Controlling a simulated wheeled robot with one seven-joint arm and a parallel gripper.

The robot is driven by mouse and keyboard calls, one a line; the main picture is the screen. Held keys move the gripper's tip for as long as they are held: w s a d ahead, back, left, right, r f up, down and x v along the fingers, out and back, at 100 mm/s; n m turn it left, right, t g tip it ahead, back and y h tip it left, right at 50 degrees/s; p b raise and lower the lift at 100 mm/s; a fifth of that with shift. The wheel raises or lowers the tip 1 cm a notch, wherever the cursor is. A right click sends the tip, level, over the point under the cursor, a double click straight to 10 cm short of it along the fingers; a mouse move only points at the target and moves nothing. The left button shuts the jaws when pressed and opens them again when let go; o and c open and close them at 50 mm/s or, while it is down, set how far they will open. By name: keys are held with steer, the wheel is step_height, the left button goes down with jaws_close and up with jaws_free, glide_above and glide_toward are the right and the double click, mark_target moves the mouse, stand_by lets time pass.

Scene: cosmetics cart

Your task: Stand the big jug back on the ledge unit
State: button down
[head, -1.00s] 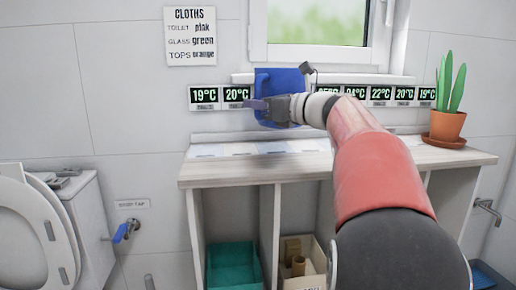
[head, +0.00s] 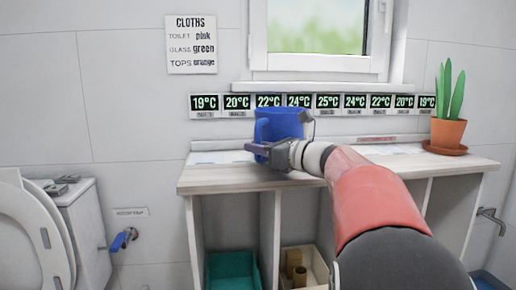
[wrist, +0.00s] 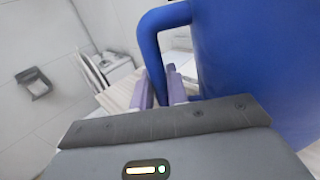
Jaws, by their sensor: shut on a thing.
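The big blue jug (head: 282,124) is upright at the ledge unit (head: 232,177), over the left-middle part of its top. I cannot tell whether its base touches the top, as my gripper and arm hide it. My gripper (head: 257,150) is at the jug's near side. In the wrist view, the jug (wrist: 262,60) fills the right side, and my gripper's purple fingers (wrist: 162,92) are shut on its handle (wrist: 150,48).
A potted plant (head: 447,132) stands at the unit's right end. Temperature displays (head: 237,101) line the wall behind. A teal box (head: 233,270) and a cream box (head: 318,266) sit in the compartments below. The top's left end is bare.

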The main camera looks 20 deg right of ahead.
steer(key=c, duration=1.4)
jaws_free()
steer(key=shift+r, duration=0.1)
steer(key=v, duration=1.2)
